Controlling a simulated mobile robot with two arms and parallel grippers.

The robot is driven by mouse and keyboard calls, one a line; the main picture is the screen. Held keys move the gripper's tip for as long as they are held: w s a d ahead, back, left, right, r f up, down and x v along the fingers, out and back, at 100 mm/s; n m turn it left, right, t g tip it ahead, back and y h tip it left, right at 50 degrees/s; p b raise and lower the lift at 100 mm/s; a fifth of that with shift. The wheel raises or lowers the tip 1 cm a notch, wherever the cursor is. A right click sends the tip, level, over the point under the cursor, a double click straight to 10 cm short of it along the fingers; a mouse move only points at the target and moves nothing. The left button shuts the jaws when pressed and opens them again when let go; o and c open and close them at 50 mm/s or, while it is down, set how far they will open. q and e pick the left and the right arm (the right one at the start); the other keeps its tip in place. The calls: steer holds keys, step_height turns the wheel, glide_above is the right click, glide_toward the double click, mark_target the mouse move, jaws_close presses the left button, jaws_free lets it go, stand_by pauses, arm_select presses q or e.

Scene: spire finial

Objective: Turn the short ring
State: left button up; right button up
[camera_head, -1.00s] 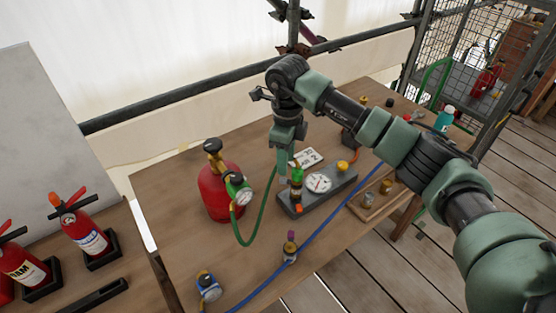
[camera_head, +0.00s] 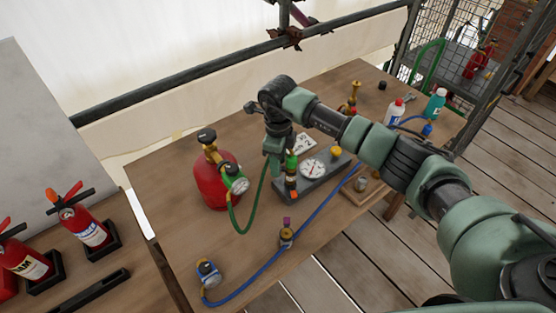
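A grey gauge block (camera_head: 326,181) with a round white dial (camera_head: 312,168) stands on the wooden table. An upright fitting with green, dark and orange-red bands (camera_head: 291,172) is at the block's left end. I cannot make out which band is the short ring. My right gripper (camera_head: 274,165) points down just left of the fitting's top. Its fingertips are small and partly merged with the fitting and hose, so I cannot tell whether they touch it or are open. My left gripper is not in view.
A red cylinder (camera_head: 211,188) with a gauge stands left, its green hose (camera_head: 245,222) looping toward the fitting. A blue hose (camera_head: 330,200) crosses the table's front past a small brass valve (camera_head: 286,237). Bottles (camera_head: 396,111) stand at the back right. Extinguishers (camera_head: 84,229) sit left.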

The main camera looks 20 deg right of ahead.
jaws_close()
steer(key=shift+w+d+f+m+b, duration=0.1)
steer(key=shift+w+m+b, duration=0.05)
steer(key=shift+m+b, duration=0.35)
steer(key=shift+w+d+f+m+b, duration=0.15)
steer(key=shift+m+b, duration=0.25)
steer(key=shift+m, duration=0.2)
steer(key=m, duration=0.1)
steer(key=m+b, duration=0.2)
steer(key=shift+w+d, duration=0.3)
steer(key=shift+d, duration=0.05)
steer(key=m, duration=0.1)
steer(key=d+m+b, duration=0.1)
steer(key=m, duration=0.2)
steer(key=shift+w+d+r+m+b, duration=0.2)
steer(key=shift+w+m+b, duration=0.1)
steer(key=shift+m, duration=0.1)
steer(key=shift+s+d+m+b, duration=0.15)
steer(key=shift+d+m, duration=0.2)
steer(key=shift+m, duration=0.75)
steer(key=shift+w+d+m+b, duration=0.15)
steer(key=shift+d+m, duration=0.15)
steer(key=shift+m, duration=0.8)
steer(key=shift+s, duration=0.1)
steer(key=shift+r, duration=0.1)
